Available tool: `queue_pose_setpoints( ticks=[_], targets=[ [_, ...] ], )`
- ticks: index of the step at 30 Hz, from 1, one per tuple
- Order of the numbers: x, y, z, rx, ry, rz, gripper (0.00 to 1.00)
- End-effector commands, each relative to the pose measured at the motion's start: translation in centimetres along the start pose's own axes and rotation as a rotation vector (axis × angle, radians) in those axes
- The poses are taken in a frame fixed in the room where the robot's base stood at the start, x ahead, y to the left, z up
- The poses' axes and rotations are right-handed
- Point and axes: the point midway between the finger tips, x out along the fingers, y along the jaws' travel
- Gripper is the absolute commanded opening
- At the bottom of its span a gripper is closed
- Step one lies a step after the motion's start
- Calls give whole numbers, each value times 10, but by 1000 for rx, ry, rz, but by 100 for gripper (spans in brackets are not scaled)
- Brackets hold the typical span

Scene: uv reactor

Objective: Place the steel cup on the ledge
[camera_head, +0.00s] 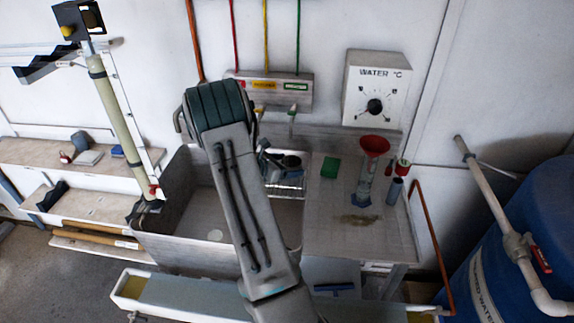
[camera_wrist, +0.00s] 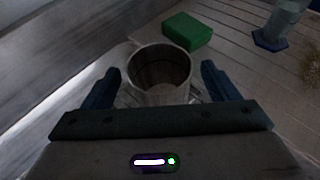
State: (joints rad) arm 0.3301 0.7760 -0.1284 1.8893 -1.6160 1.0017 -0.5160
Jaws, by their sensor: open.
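The steel cup (camera_wrist: 161,72) stands upright in the wrist view with its open mouth facing up at me. It looks empty. My gripper (camera_wrist: 159,76) is open, with one dark blue finger on each side of the cup and gaps showing beside it. The cup's lower part is hidden behind the gripper body. In the head view my arm covers part of the sink, and a rack (camera_head: 286,182) with dark items shows just right of it. Shelf ledges (camera_head: 100,154) run along the left wall; I cannot tell which one the task means.
A green block (camera_wrist: 187,30) lies just beyond the cup. A red funnel (camera_head: 373,146) and small bottles stand on the ribbed drainboard (camera_head: 325,225). The sink basin (camera_head: 205,215) is mostly clear. A slanted tube (camera_head: 120,125) stands between sink and shelves.

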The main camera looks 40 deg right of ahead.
Motion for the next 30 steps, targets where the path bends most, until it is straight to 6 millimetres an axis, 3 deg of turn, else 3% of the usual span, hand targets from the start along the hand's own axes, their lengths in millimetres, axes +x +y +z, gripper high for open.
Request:
queue_pose_setpoints(
  ticks=[5,18,26,30],
  targets=[
    [-2,0,6,0,0,0,81],
    [-90,1,1,1,0,5,81],
    [-120,0,3,4,2,0,81],
    [-134,-12,10,79,48,-20,81]
  ],
)
